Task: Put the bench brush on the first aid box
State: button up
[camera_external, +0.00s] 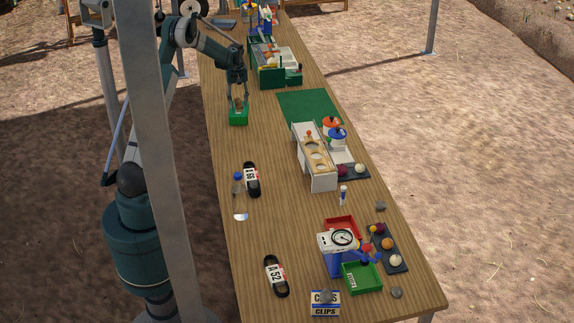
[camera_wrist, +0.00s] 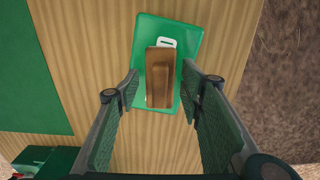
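The green first aid box (camera_external: 239,119) lies on the wooden table below my gripper. It also shows in the wrist view (camera_wrist: 185,38), with a pale marking partly covered by the brush. The brown bench brush (camera_wrist: 160,88) appears to lie on top of the box, within its outline; in the external view (camera_external: 239,104) it is small and partly hidden by the fingers. My gripper (camera_wrist: 161,82) is open, with one finger on each side of the brush and visible gaps between. In the external view my gripper (camera_external: 238,94) points straight down over the box.
A green mat (camera_external: 308,106) lies to the right of the box. A green organizer (camera_external: 268,76) stands behind it. A white rack (camera_external: 313,158) and a black numbered tag (camera_external: 251,179) are nearer the camera. The table around the box is clear.

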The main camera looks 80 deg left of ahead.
aim_at(238, 99)
notch_tip(238, 99, up, 11)
jog(key=shift+r, duration=0.15)
dwell(0.4)
dwell(0.5)
jog(key=shift+d, duration=0.1)
dwell(0.4)
